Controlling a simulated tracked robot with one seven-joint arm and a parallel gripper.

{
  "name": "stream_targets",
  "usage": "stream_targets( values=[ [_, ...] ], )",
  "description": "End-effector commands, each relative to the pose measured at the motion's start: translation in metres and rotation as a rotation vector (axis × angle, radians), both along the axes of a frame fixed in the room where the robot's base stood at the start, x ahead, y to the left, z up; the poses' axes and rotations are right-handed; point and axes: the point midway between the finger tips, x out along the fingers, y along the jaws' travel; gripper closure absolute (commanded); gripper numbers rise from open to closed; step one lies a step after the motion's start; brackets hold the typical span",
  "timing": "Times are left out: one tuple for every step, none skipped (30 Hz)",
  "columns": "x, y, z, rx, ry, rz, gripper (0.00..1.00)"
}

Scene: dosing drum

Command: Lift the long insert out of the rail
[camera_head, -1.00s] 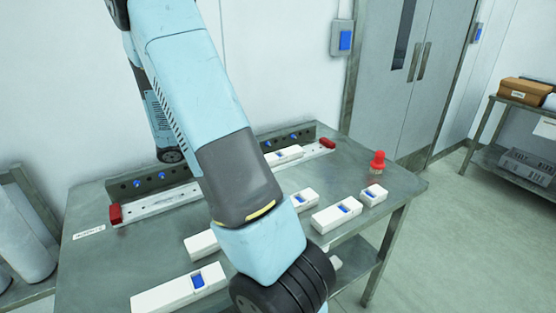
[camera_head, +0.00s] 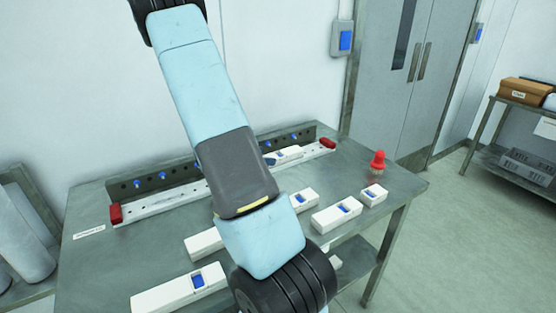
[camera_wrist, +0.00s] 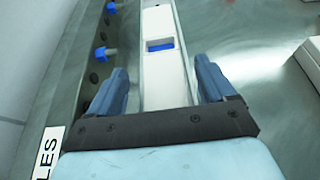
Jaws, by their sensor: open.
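The rail (camera_head: 155,205) runs along the back of the table, with a red block at each end. A white insert with a blue window lies in it; its right part (camera_head: 292,153) shows in the head view, and my arm hides the rest. In the wrist view this insert (camera_wrist: 165,75) runs between the two blue fingers of my gripper (camera_wrist: 165,88). The gripper is open, with one finger on each side of the insert and visible gaps. The insert's near end is hidden by the gripper's palm. The gripper is mostly hidden behind my arm in the head view.
Several white inserts lie loose on the table (camera_head: 90,255), including a long one (camera_head: 180,290) at the front and a short one (camera_head: 373,194) at the right. Blue knobs (camera_wrist: 104,52) stick out of the plate behind the rail. A red knob (camera_head: 378,160) stands at the back right.

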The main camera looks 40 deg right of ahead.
Motion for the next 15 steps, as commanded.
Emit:
stream_targets(
  values=[
    [-0.003, -0.007, -0.004, 0.0, 0.003, -0.003, 0.17],
    [-0.004, -0.01, -0.006, -0.001, 0.002, -0.004, 0.17],
    [-0.005, -0.015, -0.007, -0.001, 0.001, -0.003, 0.17],
    [-0.006, -0.018, -0.009, -0.002, 0.001, -0.003, 0.17],
    [-0.006, -0.021, -0.01, -0.001, 0.0, -0.003, 0.17],
    [-0.007, -0.023, -0.011, 0.0, 0.0, -0.002, 0.17],
    [-0.007, -0.025, -0.012, 0.0, 0.0, -0.002, 0.17],
    [-0.007, -0.026, -0.012, 0.0, 0.0, -0.001, 0.17],
    [-0.007, -0.027, -0.012, 0.0, 0.0, 0.0, 0.17],
    [-0.007, -0.027, -0.012, 0.0, 0.0, 0.0, 0.17],
    [-0.007, -0.027, -0.012, 0.0, 0.0, 0.0, 0.17],
    [-0.007, -0.027, -0.012, 0.0, 0.0, 0.0, 0.17],
    [-0.007, -0.027, -0.012, 0.0, 0.0, 0.0, 0.17],
    [-0.007, -0.027, -0.012, 0.0, 0.0, 0.0, 0.17],
    [-0.007, -0.027, -0.012, 0.0, 0.0, 0.0, 0.17]
  ],
)
